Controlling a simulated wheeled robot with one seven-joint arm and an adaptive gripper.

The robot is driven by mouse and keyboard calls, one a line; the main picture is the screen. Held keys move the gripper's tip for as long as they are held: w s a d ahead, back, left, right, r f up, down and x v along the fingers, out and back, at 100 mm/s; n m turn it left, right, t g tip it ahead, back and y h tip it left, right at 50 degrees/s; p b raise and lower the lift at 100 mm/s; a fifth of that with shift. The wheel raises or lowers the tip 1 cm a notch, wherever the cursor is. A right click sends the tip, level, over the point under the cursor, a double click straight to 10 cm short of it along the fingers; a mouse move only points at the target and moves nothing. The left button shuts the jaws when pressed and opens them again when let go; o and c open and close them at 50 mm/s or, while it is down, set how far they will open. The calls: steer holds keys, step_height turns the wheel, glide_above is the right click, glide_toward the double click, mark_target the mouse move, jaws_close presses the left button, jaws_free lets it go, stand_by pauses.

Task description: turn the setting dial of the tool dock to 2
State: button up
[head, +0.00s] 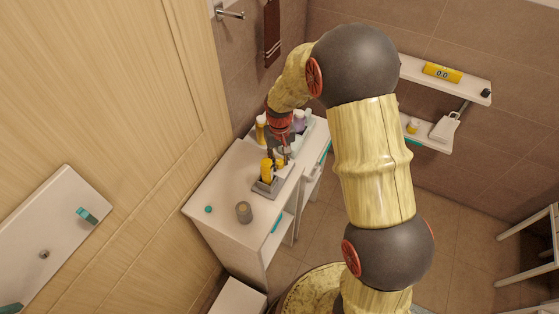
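What looks like the tool dock (262,190) is a grey base with yellow upright parts (266,169) on the white cabinet top. I cannot make out its setting dial or any number on it; it is too small here, or hidden. My gripper (281,158) points down over the back part of the dock, close to the yellow parts. I cannot tell whether it touches them. Its fingers are dark, small and partly lost against the things behind, so whether they are open or shut is unclear.
A grey round container (244,212) and a small teal item (208,209) stand on the white cabinet top (222,187) in front of the dock. Several bottles (299,121) stand behind my gripper. A wall shelf (464,85) at right holds a yellow display (442,73) reading about 0.0.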

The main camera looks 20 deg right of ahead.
mark_target(279, 161)
steer(key=o, duration=0.3)
step_height(279, 161, up, 12)
steer(key=shift+f, duration=0.1)
stand_by(0.6)
stand_by(0.4)
steer(key=s+r+t+b, duration=0.2)
steer(key=s+r+t, duration=0.1)
steer(key=s+r, duration=0.85)
steer(key=s+r+t, duration=0.1)
steer(key=s, duration=0.4)
steer(key=s+r, duration=0.1)
steer(key=s, duration=0.4)
steer(key=s+r+t+b, duration=0.1)
steer(key=s, duration=0.4)
steer(key=shift+t, duration=0.3)
